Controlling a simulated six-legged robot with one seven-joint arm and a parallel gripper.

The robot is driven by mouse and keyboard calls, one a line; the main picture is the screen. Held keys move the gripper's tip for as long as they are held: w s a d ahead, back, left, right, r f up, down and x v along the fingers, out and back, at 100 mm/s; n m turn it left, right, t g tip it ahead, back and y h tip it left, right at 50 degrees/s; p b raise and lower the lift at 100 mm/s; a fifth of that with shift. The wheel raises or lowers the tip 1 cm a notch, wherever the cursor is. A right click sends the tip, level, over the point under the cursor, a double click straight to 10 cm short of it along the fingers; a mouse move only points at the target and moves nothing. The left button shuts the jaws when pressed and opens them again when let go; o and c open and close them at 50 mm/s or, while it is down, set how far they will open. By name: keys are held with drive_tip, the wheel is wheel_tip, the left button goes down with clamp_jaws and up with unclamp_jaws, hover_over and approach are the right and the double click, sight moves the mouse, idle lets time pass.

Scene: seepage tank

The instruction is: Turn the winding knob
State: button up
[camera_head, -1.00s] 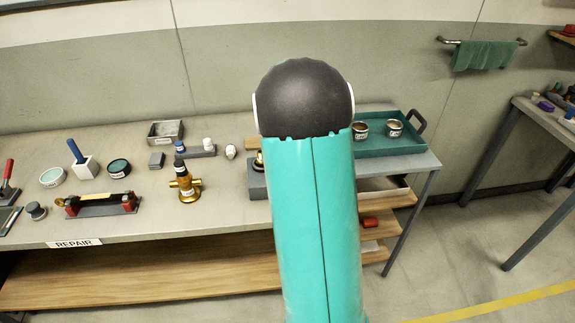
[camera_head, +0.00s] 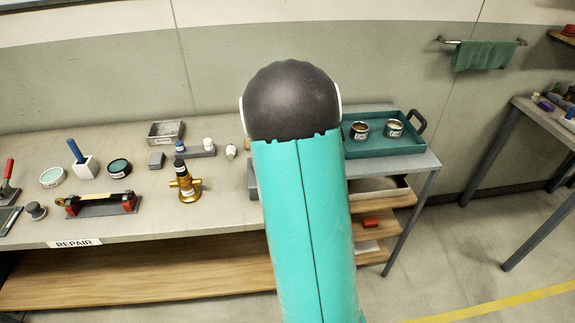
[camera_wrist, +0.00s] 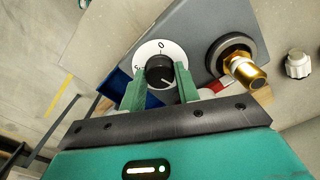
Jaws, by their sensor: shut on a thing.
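The winding knob (camera_wrist: 160,70) is a black round knob on a white dial marked 0, set on a grey box (camera_wrist: 196,24), in the wrist view. A pale pointer line shows on the knob's face. My gripper (camera_wrist: 160,82) has one green finger on each side of the knob and is shut on it. In the head view my own arm hides the knob and my gripper.
In the wrist view a brass fitting (camera_wrist: 242,68) stands on the box close to the right finger, with a pale ribbed knob (camera_wrist: 298,65) beyond. On the bench stand a brass valve (camera_head: 185,182) and a teal tray (camera_head: 385,143) with two tins.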

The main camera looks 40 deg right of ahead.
drive_tip(key=shift+r, duration=0.15)
drive_tip(key=o, duration=0.7)
wheel_tip(320, 180, up, 14)
idle(0.6)
